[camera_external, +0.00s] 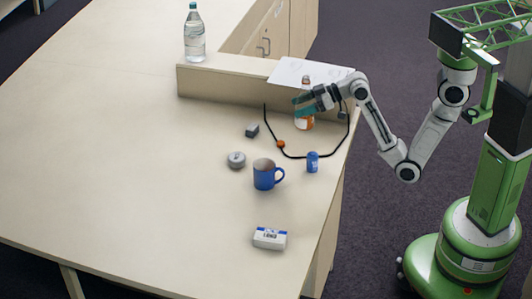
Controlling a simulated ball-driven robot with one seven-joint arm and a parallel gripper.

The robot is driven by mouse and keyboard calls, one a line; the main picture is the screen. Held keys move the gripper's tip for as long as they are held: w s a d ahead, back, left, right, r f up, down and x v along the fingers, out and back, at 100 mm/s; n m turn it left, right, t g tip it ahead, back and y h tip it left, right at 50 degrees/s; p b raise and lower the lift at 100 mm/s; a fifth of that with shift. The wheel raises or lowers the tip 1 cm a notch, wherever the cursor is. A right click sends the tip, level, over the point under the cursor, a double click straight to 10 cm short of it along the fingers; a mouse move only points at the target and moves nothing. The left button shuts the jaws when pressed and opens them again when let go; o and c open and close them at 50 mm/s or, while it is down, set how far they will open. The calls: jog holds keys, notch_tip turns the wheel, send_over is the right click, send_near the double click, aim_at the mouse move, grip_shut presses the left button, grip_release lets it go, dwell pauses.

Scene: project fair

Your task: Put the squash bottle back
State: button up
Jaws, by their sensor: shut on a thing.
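The squash bottle (304,122), with an orange and white label, is near the far right of the table, just in front of the low raised ledge. My gripper (304,103) is shut on the bottle around its middle and hides part of it. The bottle looks upright. I cannot tell whether its base touches the table.
A clear water bottle (194,34) and a white sheet (310,74) are on the raised ledge (225,82). A blue mug (265,175), blue can (313,162), grey tin (236,160), dark block (252,130) and white box (270,238) stand nearby. The table's left side is clear.

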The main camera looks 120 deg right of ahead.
jog(key=s+d+m+g+h, duration=0.1)
jog(key=s+d, duration=0.1)
jog(key=s, duration=0.4)
jog(key=shift+f, duration=6.45)
jog(key=shift+f, duration=0.2)
jog(key=o, duration=1.2)
jog(key=shift+c, duration=0.2)
jog(key=shift+r, duration=0.1)
